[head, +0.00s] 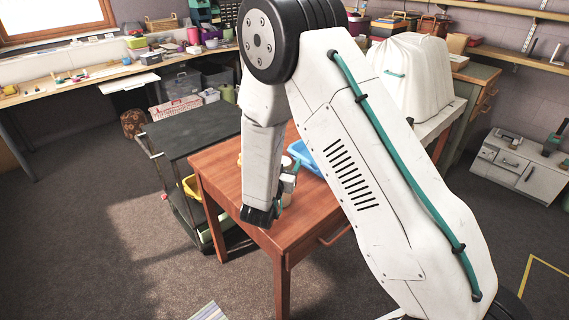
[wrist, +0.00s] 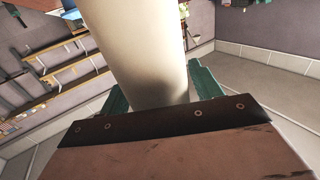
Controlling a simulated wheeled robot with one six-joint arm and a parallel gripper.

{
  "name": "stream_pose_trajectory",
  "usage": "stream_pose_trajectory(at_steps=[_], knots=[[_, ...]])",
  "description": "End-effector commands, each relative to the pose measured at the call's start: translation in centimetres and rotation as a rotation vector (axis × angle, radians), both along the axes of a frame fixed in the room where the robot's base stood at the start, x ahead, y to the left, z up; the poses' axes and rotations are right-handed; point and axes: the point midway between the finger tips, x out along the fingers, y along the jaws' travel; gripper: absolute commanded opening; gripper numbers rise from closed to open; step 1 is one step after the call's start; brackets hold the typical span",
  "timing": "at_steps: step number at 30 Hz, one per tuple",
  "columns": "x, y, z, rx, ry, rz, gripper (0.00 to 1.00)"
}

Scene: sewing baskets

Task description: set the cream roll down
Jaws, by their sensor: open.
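The cream roll (wrist: 138,45) is a smooth, pale cylinder filling the upper middle of the wrist view. Its near end lies close to the dark plate of my gripper (wrist: 157,82). The two teal fingers stand on either side of the roll, and my gripper is open around it. Contact between fingers and roll cannot be made out. What lies under the roll is hidden. In the head view my arm reaches down over the wooden table (head: 226,178), with its lower end by the table's near edge; the roll cannot be made out clearly there.
A blue tray (head: 303,154) is on the table, partly behind my arm. A dark cart (head: 190,135) stands to the left of the table, with a yellow bin (head: 190,187) below its top. A white-covered object (head: 408,75) stands behind at right. Open floor lies at front left.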

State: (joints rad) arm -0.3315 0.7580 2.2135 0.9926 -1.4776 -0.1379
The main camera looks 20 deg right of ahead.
Motion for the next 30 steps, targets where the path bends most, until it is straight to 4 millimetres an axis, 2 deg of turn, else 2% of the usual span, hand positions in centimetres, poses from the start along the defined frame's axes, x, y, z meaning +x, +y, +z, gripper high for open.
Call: stream_pose_trajectory(at_steps=[5, 15, 21, 30], knots=[[-0.8, 0.7, 0.3, 0.000, 0.001, 0.003, 0.64], [-6.4, 5.1, 0.3, 0.000, 0.001, 0.005, 0.64], [-8.8, 6.8, 0.3, -0.001, 0.001, 0.003, 0.64], [-9.4, 7.3, 0.4, 0.009, 0.002, 0.002, 0.64]])
